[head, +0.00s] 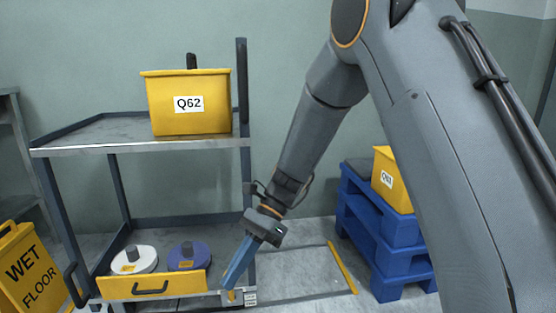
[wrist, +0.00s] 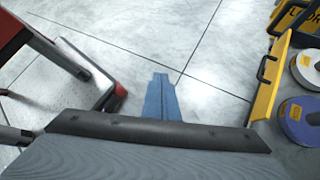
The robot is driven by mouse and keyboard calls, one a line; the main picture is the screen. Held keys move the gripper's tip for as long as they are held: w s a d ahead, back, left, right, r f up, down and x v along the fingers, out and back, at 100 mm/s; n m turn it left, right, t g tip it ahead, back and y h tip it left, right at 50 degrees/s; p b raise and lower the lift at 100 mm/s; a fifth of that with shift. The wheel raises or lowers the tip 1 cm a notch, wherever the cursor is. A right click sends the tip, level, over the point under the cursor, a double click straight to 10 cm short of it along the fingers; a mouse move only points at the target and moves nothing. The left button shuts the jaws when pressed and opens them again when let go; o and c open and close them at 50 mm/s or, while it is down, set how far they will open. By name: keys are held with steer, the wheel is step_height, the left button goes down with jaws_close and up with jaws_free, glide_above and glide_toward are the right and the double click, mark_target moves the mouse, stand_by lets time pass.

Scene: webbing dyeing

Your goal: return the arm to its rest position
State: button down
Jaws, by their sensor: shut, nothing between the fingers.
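My arm reaches down from the upper right in the head view, and my gripper (head: 230,284) points down and left. Its blue fingers are shut with nothing between them.
A grey cart (head: 95,148) carries a yellow bin Q62 (head: 190,120). Its open drawer holds white (head: 133,261) and purple (head: 188,257) rolls. A wet floor sign (head: 30,270) stands left. Blue pallets (head: 375,230) with a yellow bin (head: 391,180) stand right.

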steer(key=s+d+r+n+t+h+p, duration=0.15)
steer(key=s+d+r+n+t, duration=0.3)
steer(key=s+n, duration=0.55)
steer(key=s+d+r+n+t+h+p, duration=0.1)
steer(key=s+d+r+n+t+h, duration=0.4)
steer(key=s+n, duration=0.55)
steer(key=d+r+m+p, duration=0.2)
steer(key=d+r+p, duration=0.4)
steer(key=r+p, duration=0.4)
steer(key=d+r+m+g+p, duration=0.1)
steer(key=d+r+m+p, duration=0.2)
steer(key=d+r+p, duration=0.4)
steer(key=d+r+m+g+p, duration=0.1)
steer(key=d+r+p, duration=0.5)
steer(key=r+p, duration=0.6)
steer(key=m+p, duration=0.1)
steer(key=p, duration=0.7)
steer(key=shift+d+r+m, duration=0.25)
steer(key=shift+r+m, duration=0.1)
steer(key=shift+r, duration=0.05)
